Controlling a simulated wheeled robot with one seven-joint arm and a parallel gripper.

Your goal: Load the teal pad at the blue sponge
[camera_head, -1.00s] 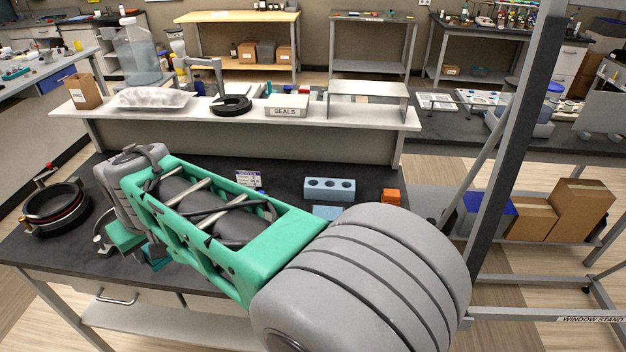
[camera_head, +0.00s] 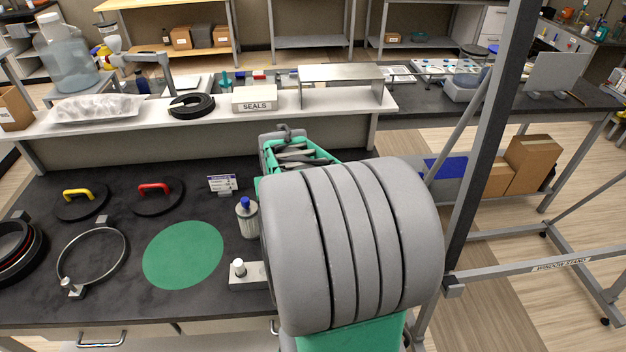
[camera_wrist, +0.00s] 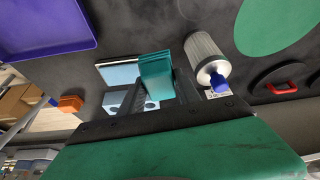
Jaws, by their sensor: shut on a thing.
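In the wrist view my gripper (camera_wrist: 160,88) is shut on a teal pad (camera_wrist: 157,68), which sticks out between the fingertips. The light blue sponge (camera_wrist: 117,73), flat with a pale edge, lies just left of the pad in that view. The pad overlaps its right end in the picture; I cannot tell whether they touch. In the head view my own arm hides the gripper, the pad and the sponge.
A light blue block with holes (camera_wrist: 113,101) and an orange cube (camera_wrist: 71,103) are near the sponge. A blue-capped bottle (camera_head: 247,218) stands close right of the pad in the wrist view. A purple-blue tray (camera_wrist: 45,25) is at upper left there. A green mat (camera_head: 183,254) lies flat on the bench.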

